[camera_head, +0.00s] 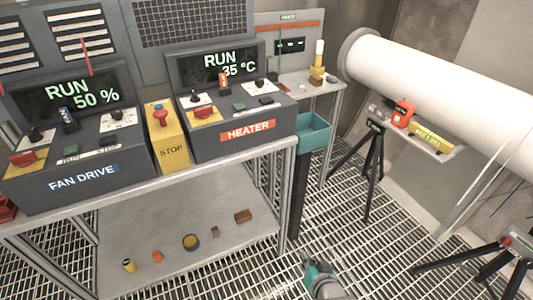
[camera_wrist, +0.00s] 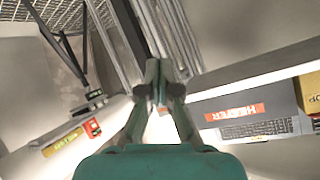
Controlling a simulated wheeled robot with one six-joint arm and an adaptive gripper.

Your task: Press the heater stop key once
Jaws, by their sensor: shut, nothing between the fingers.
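The heater panel (camera_head: 222,143) is a dark grey console with an orange HEATER label (camera_head: 248,130) on its front; its display (camera_head: 217,66) reads RUN 35 °C. On its sloped top are a green key (camera_head: 239,107), a dark key (camera_head: 266,100), a red switch (camera_head: 203,112) and black knobs. The key lettering is too small to read. In the wrist view the HEATER label (camera_wrist: 240,112) lies right of my gripper (camera_wrist: 163,72). My gripper, also in the head view (camera_head: 308,262), is shut and empty, low in front of the bench and apart from the panel.
The fan drive panel (camera_head: 82,182) stands left, with a yellow STOP box (camera_head: 169,148) between the two panels. A large white pipe (camera_head: 430,85) and tripods stand right. Small objects lie on the lower shelf (camera_head: 180,215).

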